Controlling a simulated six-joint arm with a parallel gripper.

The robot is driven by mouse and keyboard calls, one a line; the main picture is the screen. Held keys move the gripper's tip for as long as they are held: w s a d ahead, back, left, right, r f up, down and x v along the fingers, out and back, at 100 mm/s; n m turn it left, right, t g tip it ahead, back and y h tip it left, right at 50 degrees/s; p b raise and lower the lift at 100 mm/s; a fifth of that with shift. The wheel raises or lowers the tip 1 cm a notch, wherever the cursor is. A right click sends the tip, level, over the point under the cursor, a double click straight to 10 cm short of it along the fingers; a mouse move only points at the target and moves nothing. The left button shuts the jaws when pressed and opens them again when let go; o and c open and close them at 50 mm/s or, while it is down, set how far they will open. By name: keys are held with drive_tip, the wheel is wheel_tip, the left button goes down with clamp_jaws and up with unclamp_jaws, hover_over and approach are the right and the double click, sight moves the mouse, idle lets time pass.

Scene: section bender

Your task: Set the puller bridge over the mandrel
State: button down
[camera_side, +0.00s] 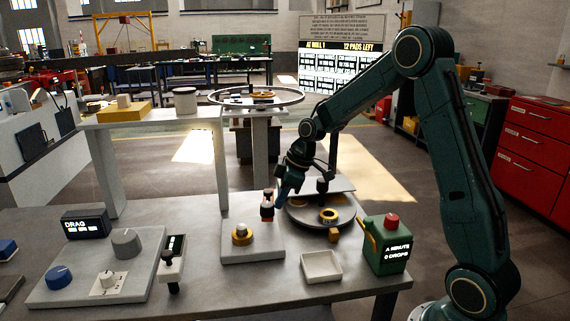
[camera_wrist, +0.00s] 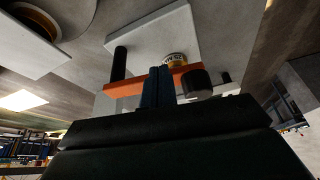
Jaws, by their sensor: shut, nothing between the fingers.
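My gripper (camera_side: 281,196) is shut and points down just right of a small upright dark, white and reddish piece (camera_side: 267,206). In the wrist view its blue fingers (camera_wrist: 158,86) overlap an orange bar (camera_wrist: 128,87), which looks like the puller bridge; I cannot tell whether they touch it. A black post (camera_wrist: 119,63) and a dark round knob (camera_wrist: 196,83) are at the bar. Beyond it, a yellow labelled piece (camera_wrist: 174,60), perhaps the mandrel, is partly hidden.
A round dark turntable (camera_side: 300,217) with a yellow ring (camera_side: 329,215) lies below and right of my gripper. A white tray (camera_side: 321,266) and a green can (camera_side: 386,246) stand in front. A control panel with knobs (camera_side: 100,268) is at left. A raised shelf (camera_side: 160,118) stands behind.

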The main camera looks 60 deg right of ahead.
sight(267, 202)
drive_tip(key=w+a+m+h, duration=0.1)
drive_tip(key=m, duration=0.1)
drive_tip(key=w+a+m+h, duration=0.1)
drive_tip(key=w+a+m, duration=0.1)
drive_tip(key=m, duration=0.1)
drive_tip(key=shift+a+m+t, duration=0.1)
drive_tip(key=shift+m+t, duration=0.2)
drive_tip(key=shift+t, duration=0.1)
drive_tip(key=shift+w+a, duration=0.2)
drive_tip(key=shift+w, duration=0.35)
drive_tip(key=shift+s, duration=2.2)
drive_tip(key=v, duration=1)
drive_tip(key=shift+w+a, duration=0.15)
drive_tip(key=shift+a, duration=0.05)
